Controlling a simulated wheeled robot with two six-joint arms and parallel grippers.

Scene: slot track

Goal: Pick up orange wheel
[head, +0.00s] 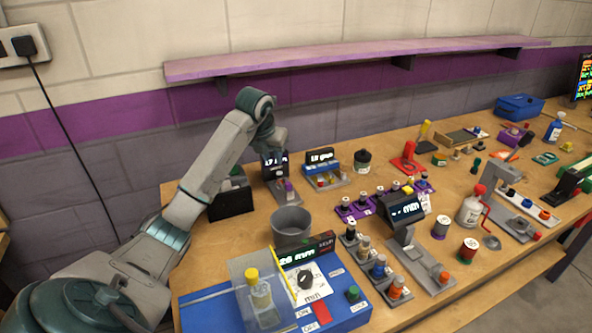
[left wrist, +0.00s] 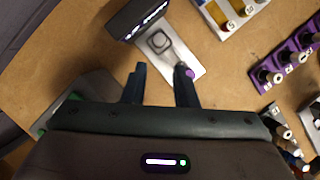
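Several small orange pieces show in the head view; I cannot tell which is the orange wheel. One orange-topped piece (head: 396,287) ends the front row of numbered holders, and another orange piece (head: 544,214) sits on a grey rail at the right. My left gripper (left wrist: 160,78) is open, with its two dark fingers apart and nothing seen between them. It hangs over the back left of the bench, by a small display stand (left wrist: 137,17) with a grey base. A purple-tipped piece (left wrist: 190,73) is close to its right finger. My right gripper is not in view.
A grey bin (head: 291,224) and a blue station (head: 352,315) with a clear box stand at the front left. Purple holders (head: 356,208) and a display scale (head: 404,207) fill the middle. A purple shelf (head: 340,55) runs along the wall.

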